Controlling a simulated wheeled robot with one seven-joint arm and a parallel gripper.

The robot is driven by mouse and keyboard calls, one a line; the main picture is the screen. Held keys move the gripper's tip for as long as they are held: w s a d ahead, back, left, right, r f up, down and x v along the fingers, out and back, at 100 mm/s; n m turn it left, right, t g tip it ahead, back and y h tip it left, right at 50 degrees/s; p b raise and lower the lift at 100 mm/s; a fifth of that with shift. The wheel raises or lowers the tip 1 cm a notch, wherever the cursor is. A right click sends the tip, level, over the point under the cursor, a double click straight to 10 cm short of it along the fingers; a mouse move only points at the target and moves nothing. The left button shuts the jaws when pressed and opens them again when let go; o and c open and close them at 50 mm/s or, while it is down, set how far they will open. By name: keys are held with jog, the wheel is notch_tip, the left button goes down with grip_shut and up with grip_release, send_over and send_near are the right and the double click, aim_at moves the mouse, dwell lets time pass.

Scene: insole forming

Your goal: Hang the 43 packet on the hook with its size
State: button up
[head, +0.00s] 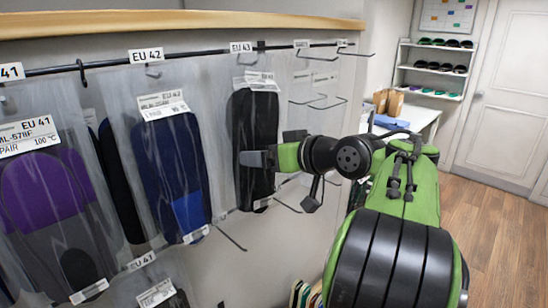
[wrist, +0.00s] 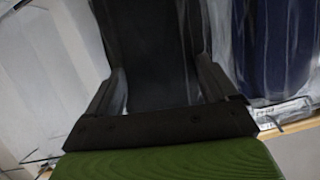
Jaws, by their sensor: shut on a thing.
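A clear packet with black insoles (head: 254,130) is upright below the EU 43 sign (head: 241,47) on the rail; its white label is too small to read surely. My gripper (head: 258,159) is shut on this packet at its middle, from the right. In the wrist view, the black packet (wrist: 150,40) lies between my two fingers (wrist: 160,85). The packet's top is close to the EU 43 hook, but I cannot tell whether the hook passes through it. The hook's tip is not clearly visible.
Packets with blue insoles (head: 172,165) under EU 42 and purple insoles (head: 50,200) under EU 41 hang to the left. Empty wire hooks (head: 325,100) stick out to the right. A lower row of hooks and packets is beneath. A table (head: 415,120) stands behind at right.

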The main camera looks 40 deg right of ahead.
jog(key=shift+w, duration=0.8)
jog(key=shift+w+f, duration=0.35)
jog(key=shift+w, duration=0.2)
jog(key=shift+w+f+b, duration=0.1)
jog(key=shift+f+b, duration=0.05)
jog(key=shift+b, duration=0.15)
jog(key=shift+f, duration=0.1)
jog(key=o, duration=0.9)
jog(key=p+v, duration=1.4)
jog(key=v, duration=0.2)
jog(key=shift+p, duration=0.4)
